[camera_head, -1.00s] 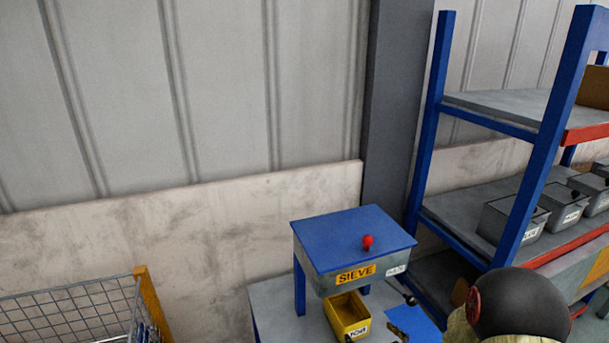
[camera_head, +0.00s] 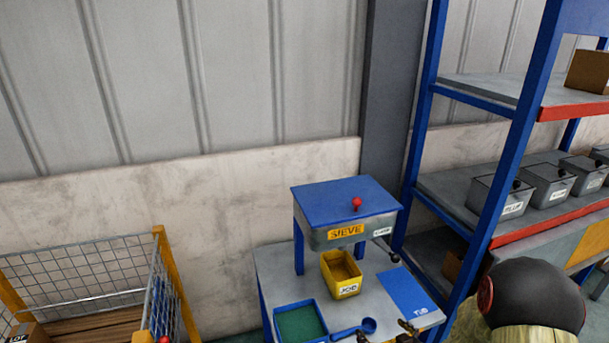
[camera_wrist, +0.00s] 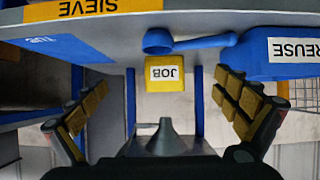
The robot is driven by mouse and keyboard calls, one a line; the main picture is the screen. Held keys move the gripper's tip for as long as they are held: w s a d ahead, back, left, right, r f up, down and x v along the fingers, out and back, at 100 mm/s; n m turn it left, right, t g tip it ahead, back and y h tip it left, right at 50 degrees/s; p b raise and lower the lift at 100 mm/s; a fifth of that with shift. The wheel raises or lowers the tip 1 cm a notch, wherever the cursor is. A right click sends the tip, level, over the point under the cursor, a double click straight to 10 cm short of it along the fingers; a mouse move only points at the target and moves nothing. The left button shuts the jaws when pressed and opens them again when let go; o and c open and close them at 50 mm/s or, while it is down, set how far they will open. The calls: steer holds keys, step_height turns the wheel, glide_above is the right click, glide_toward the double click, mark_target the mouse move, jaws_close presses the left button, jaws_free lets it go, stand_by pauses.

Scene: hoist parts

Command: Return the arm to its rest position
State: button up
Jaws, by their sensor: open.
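My gripper (camera_head: 384,334) shows only at the bottom edge of the head view, by the front of the grey bench. In the wrist view my gripper (camera_wrist: 160,88) has its two padded fingers wide apart, with nothing between them. The wrist picture is upside down. Beyond the fingers are the yellow JOB bin (camera_head: 341,287), the blue scoop (camera_head: 352,330) and the blue REUSE tray (camera_wrist: 275,57). Most of my arm is hidden.
The bench (camera_head: 385,312) also bears a blue TUB mat (camera_head: 408,290). A wire cage with a yellow frame (camera_head: 160,255) stands left. A blue rack (camera_head: 520,140) with grey bins stands right. A dark rounded shape (camera_head: 535,300) fills the lower right; I cannot tell what it is.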

steer(key=s+d+f+m+g+h, duration=0.2)
steer(key=s+d+f+g+h, duration=0.1)
steer(key=s+d+f+g, duration=0.4)
steer(key=s+d+r+m+g+h, duration=0.1)
steer(key=s+r+h, duration=0.1)
steer(key=s+r, duration=0.55)
steer(key=s+a+r, duration=0.4)
steer(key=r, duration=0.6)
steer(key=s+a+r+t+y, duration=0.1)
steer(key=s+a+r, duration=0.3)
steer(key=r, duration=0.7)
steer(key=s+a+r+t, duration=0.1)
steer(key=s+a+r, duration=0.3)
steer(key=r, duration=0.6)
steer(key=shift+s+r+m, duration=0.2)
steer(key=shift+s+m, duration=0.1)
steer(key=shift+s, duration=0.9)
